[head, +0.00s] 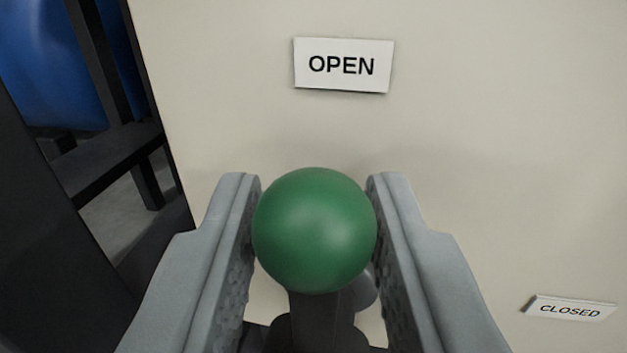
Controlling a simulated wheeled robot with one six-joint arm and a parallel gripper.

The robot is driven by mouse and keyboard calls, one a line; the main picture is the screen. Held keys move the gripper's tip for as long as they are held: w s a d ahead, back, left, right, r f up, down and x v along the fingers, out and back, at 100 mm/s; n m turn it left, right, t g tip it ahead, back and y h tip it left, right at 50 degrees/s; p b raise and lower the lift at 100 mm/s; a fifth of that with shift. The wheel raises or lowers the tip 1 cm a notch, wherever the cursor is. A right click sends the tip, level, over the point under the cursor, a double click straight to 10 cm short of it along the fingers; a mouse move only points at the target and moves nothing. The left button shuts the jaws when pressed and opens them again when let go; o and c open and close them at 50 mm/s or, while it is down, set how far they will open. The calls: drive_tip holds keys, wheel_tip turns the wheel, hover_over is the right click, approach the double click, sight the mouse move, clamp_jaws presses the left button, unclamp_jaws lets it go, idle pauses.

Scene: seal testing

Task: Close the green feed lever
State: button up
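The green feed lever shows as a round green knob (315,230) on a dark stem (314,315) that runs down out of the picture. The knob is below the OPEN label (343,65) and far left of the CLOSED label (570,309). My gripper (313,185) has one grey finger on each side of the knob. Both ridged inner faces appear to press against it, so the gripper looks shut on the knob. The knob hides part of the finger pads, and the lever's pivot is not clearly seen.
A cream panel (480,140) fills the area behind the lever and carries both labels. At the left are dark frame bars (110,160) and a blue rounded object (50,65) behind them. The panel face between the labels looks clear.

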drive_tip(key=shift+c, duration=0.2)
clamp_jaws()
drive_tip(key=shift+d, duration=0.15)
drive_tip(key=d+m, duration=0.1)
drive_tip(key=m, duration=0.2)
drive_tip(key=d+f+m+t, duration=0.1)
drive_tip(key=m, duration=0.2)
drive_tip(key=s+d+f+m+h, duration=0.1)
drive_tip(key=d+m, duration=0.1)
drive_tip(key=m, duration=0.1)
drive_tip(key=shift+s+d, duration=0.1)
drive_tip(key=m, duration=0.2)
drive_tip(key=d+f+m+h, duration=0.1)
drive_tip(key=f+m, duration=0.1)
drive_tip(key=m, duration=0.1)
drive_tip(key=shift+s+d+m+t+h, duration=0.15)
drive_tip(key=shift+m+t+h, duration=0.15)
drive_tip(key=shift+s+d+f+m+h, duration=0.1)
drive_tip(key=shift+f+m+h, duration=0.25)
drive_tip(key=shift+m, duration=0.6)
drive_tip(key=shift+w+d+f+m+h, duration=0.1)
drive_tip(key=shift+f+m, duration=0.4)
drive_tip(key=shift+m, duration=0.4)
drive_tip(key=shift+s+d+f+m+h, duration=0.1)
drive_tip(key=shift+f+m+h, duration=0.25)
drive_tip(key=shift+m, duration=0.6)
drive_tip(key=shift+f, duration=0.1)
